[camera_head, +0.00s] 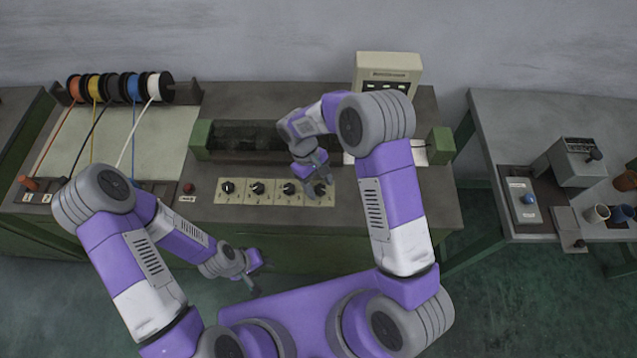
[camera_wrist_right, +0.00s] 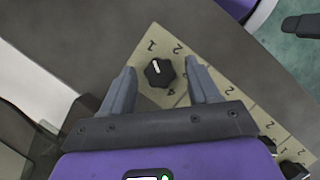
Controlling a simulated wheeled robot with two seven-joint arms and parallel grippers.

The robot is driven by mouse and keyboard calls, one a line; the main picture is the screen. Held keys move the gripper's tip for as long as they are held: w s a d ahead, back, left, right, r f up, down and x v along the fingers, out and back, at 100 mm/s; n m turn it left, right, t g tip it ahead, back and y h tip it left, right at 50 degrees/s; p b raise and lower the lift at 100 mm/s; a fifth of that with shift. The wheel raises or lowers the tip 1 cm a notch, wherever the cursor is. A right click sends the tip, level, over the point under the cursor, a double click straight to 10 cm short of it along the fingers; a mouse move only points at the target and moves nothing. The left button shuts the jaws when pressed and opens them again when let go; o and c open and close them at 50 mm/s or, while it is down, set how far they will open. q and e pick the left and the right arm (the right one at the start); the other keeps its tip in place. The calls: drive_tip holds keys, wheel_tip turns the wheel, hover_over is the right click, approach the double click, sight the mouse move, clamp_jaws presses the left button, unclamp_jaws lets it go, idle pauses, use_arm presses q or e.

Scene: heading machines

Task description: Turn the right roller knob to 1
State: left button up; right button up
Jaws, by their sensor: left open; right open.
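The right roller knob (camera_head: 320,189) is a small black knob at the right end of a pale control plate. In the right wrist view the knob (camera_wrist_right: 160,72) shows a white pointer mark aimed up the picture, roughly toward the printed 1 (camera_wrist_right: 151,46). My right gripper (camera_head: 314,188) is over this knob. Its open fingers (camera_wrist_right: 161,86) stand on either side of the knob, with gaps visible; contact cannot be seen. My left gripper (camera_head: 258,275) is open and empty, low in front of the bench.
Other black knobs (camera_head: 257,188) sit in a row to the left on the plate (camera_head: 273,200). A red button (camera_head: 188,188) is further left. Wire spools (camera_head: 118,87) stand at the back left. A side table (camera_head: 520,110) with a small device and cups is at right.

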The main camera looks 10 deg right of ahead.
drive_tip(key=v, duration=0.7)
drive_tip(key=shift+r, duration=0.25)
idle(0.4)
